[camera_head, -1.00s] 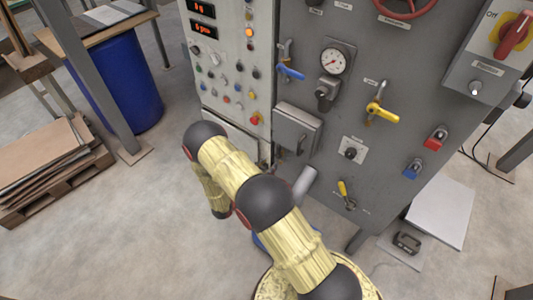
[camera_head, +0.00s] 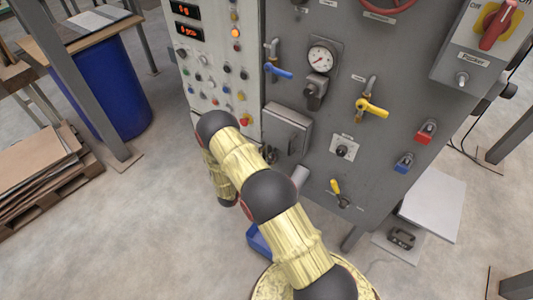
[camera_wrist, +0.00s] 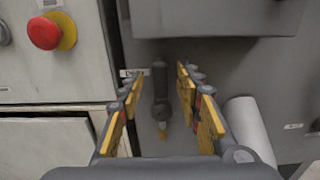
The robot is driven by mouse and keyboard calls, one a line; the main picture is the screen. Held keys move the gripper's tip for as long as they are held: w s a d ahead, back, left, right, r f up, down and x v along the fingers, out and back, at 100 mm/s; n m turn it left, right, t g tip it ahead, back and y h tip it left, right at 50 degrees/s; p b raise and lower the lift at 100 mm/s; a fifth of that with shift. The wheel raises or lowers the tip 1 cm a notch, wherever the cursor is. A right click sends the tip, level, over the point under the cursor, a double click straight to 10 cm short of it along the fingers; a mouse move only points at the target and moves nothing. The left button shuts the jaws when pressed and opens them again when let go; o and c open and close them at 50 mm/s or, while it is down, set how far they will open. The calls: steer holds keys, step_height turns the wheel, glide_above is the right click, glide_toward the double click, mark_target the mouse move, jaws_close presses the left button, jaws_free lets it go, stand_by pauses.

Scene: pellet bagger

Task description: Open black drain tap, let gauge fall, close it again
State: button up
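In the wrist view the black drain tap (camera_wrist: 160,82) shows as a dark upright lever on the grey panel, with a small brass-coloured end below it. My gripper (camera_wrist: 158,90) is open, with one yellow-padded finger on each side of the tap and visible space between. I cannot tell how deep the tap sits between the fingers. In the head view my arm hides the gripper, and the tap is hardly discernible. The round white gauge (camera_head: 320,59) is on the panel above; its needle is too small to read surely.
A grey box (camera_head: 287,130) juts out above the tap. A pale cylinder (camera_wrist: 250,127) stands close right of my gripper. A red button (camera_wrist: 43,33) is at upper left. Blue (camera_head: 278,71) and yellow (camera_head: 371,108) valve handles are higher up. A blue tray (camera_head: 258,242) is below.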

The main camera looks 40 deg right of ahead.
steer(key=shift+c, duration=0.6)
steer(key=c, duration=0.8)
